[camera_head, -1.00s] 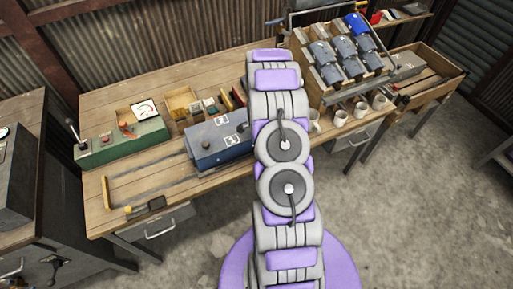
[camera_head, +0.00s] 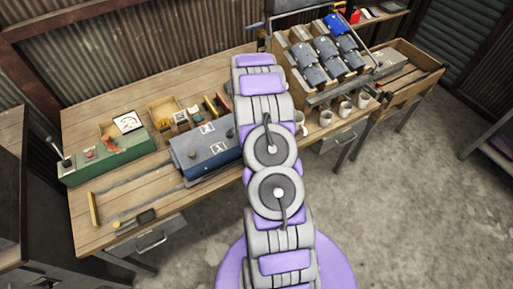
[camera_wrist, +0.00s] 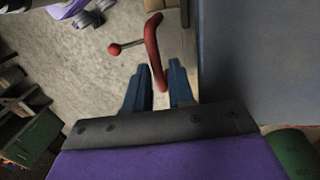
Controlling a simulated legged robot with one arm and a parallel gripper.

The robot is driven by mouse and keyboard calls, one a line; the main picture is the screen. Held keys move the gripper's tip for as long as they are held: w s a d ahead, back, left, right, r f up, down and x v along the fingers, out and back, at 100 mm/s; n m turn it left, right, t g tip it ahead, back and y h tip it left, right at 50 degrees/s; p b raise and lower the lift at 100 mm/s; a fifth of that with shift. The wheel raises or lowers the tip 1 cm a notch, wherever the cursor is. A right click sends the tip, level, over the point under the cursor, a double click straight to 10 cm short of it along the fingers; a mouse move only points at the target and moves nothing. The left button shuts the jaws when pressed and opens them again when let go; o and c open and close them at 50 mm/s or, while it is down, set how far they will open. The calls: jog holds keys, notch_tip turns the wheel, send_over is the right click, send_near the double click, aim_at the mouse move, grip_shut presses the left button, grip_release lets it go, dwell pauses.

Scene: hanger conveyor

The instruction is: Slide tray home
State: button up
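My gripper (camera_wrist: 160,85) shows in the wrist view with its two blue fingers apart. A red curved handle (camera_wrist: 153,45) lies at the fingers, its lower end between them; I cannot tell whether they touch it. A large grey-blue surface (camera_wrist: 260,65) fills the right of that view. In the head view my arm hides the gripper and this handle. No tray is plainly identifiable; a shallow wooden tray-like bench (camera_head: 424,69) stands at the far right, and a blue box (camera_head: 206,151) sits on the main workbench (camera_head: 92,181).
A green control box (camera_head: 105,155) with a lever and gauge is at the workbench's left. A slanted rack (camera_head: 282,45) holds several grey and blue pieces, with mugs (camera_head: 326,118) below. A small black block (camera_head: 147,216) lies near the front edge. Floor at right is clear.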

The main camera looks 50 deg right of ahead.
jog(key=shift+a+r, duration=0.3)
jog(key=shift+a, duration=0.25)
jog(key=shift+w+r, duration=0.15)
jog(key=shift+r, duration=0.2)
jog(key=w+d+r+p, duration=0.2)
jog(key=w+r, duration=0.1)
jog(key=r, duration=1.2)
jog(key=shift+r, duration=0.3)
jog(key=shift+a+r, duration=0.1)
jog(key=shift+a, duration=0.1)
